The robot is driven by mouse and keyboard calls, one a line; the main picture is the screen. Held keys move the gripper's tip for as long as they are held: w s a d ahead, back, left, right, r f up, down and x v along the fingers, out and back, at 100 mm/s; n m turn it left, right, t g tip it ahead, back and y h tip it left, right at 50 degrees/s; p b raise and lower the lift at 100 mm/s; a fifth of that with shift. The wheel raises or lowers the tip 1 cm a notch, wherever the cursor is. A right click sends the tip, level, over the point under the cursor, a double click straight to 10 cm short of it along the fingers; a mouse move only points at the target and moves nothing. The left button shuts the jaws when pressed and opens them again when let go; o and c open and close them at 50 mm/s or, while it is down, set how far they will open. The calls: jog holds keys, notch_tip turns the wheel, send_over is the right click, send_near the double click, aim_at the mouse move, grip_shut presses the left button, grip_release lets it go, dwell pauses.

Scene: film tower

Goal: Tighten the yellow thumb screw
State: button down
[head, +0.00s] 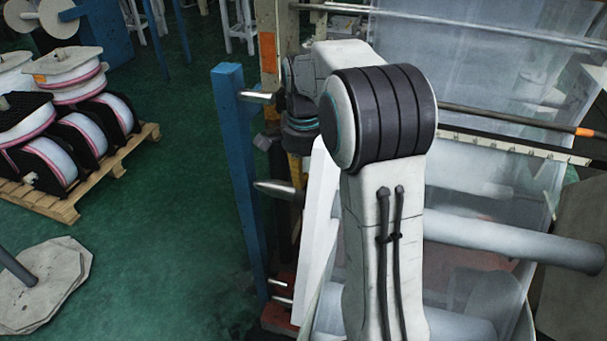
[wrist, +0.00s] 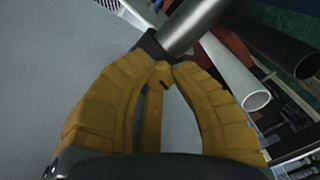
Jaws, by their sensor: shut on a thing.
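In the wrist view the two yellow-brown fingers of my gripper (wrist: 161,66) come together at their tips, just below a dark collar on a grey metal cylinder. A small yellow piece, seemingly the yellow thumb screw (wrist: 162,74), shows between the fingertips; most of it is hidden by them. In the head view my gripper (head: 296,168) points down beside a blue post, partly behind my arm. The thumb screw cannot be made out there.
The blue post (head: 240,170) with metal pins stands left of my gripper. Rollers and clear film (head: 470,180) fill the right. A pallet (head: 62,207) with film reels stands at left, and a grey foot plate (head: 45,285) lies below it. Green floor between is free.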

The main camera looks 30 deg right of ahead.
jog(key=shift+s+f+m, duration=0.1)
jog(key=shift+m, duration=0.3)
jog(key=c, duration=1.3)
grip_release()
